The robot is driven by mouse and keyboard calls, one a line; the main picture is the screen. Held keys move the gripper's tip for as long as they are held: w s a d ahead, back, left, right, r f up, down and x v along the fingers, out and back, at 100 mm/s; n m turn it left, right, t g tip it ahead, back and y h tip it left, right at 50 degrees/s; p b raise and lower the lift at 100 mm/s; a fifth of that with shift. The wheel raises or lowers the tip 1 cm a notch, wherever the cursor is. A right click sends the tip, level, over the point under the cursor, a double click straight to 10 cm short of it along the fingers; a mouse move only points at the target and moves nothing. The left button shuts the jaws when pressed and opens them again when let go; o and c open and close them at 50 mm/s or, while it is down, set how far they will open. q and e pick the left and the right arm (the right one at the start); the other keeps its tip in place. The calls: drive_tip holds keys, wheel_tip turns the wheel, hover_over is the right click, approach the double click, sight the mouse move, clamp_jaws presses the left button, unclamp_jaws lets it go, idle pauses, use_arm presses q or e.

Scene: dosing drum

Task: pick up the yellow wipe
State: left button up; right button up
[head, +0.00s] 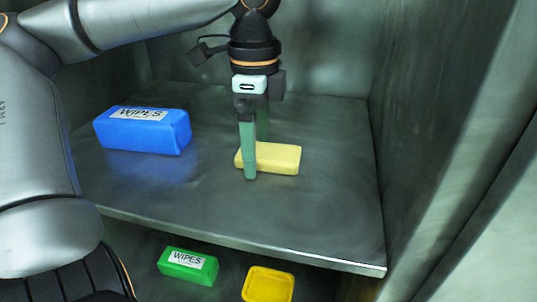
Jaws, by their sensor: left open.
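The yellow wipe (280,159) is a small pale-yellow block lying flat on the metal shelf (230,205), right of the middle. My left gripper (255,158) points down at the left part of the wipe. Its green fingers are open. The near finger is in front of the wipe and hides part of it; the far finger is mostly behind the near one and the wipe. I cannot tell whether either finger touches the wipe. My right gripper is not in view.
A blue wipes pack (143,131) lies on the shelf to the left. Below the shelf's front edge are a green wipes pack (188,265) and a yellow square container (268,285). A metal wall (425,130) stands at the right. The shelf's front is clear.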

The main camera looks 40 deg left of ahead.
sight(258, 150)
use_arm(q)
drive_tip(key=shift+c, duration=0.2)
drive_tip(key=c, duration=1.3)
drive_tip(key=shift+o, duration=0.2)
drive_tip(key=shift+r, duration=0.1)
wheel_tip(258, 150, up, 10)
drive_tip(key=o, duration=0.7)
drive_tip(key=c, duration=0.6)
